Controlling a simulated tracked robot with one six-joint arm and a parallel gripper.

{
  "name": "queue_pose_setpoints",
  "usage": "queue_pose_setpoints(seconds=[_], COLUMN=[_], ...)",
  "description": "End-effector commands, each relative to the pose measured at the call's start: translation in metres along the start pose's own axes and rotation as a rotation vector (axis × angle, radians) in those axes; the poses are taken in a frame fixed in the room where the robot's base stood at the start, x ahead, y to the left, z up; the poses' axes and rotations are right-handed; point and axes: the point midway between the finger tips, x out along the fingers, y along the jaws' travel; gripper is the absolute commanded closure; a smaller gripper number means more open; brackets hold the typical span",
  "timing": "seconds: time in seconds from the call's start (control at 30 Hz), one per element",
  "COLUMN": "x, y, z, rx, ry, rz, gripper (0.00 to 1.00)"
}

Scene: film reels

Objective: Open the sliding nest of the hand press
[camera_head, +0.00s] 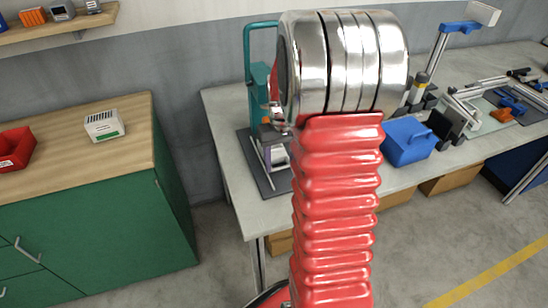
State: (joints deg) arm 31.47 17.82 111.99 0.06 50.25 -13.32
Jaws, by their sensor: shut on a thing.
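The hand press (261,85) stands on the left end of the grey workbench. It has a teal frame with a tall handle loop and sits on a dark base plate (266,182). A pale block with a purple part (278,155) shows low on the press, above light rails. My red ribbed arm and its chrome joint cover the right side of the press. My gripper is hidden behind them, and small orange and grey parts at the joint's left edge are too unclear to name. I cannot tell how far the nest is slid out.
The workbench (228,120) also bears a blue bin (407,142), a blue-topped stand (452,32) and several tools at right. A green cabinet (95,225) with a wooden top stands at left, holding a red tray (14,148) and a white box (104,126). Floor shows between cabinet and bench.

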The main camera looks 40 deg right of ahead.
Motion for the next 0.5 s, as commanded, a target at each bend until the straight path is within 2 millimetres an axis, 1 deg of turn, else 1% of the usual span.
queue_pose_setpoints(seconds=[0.1, 0.5], x=[-0.001, -0.001], y=[0.005, 0.006], z=[0.013, 0.051], rx=[0.008, 0.013], ry=[0.002, 0.002], rz=[0.003, 0.003], gripper=[0.87, 0.87])
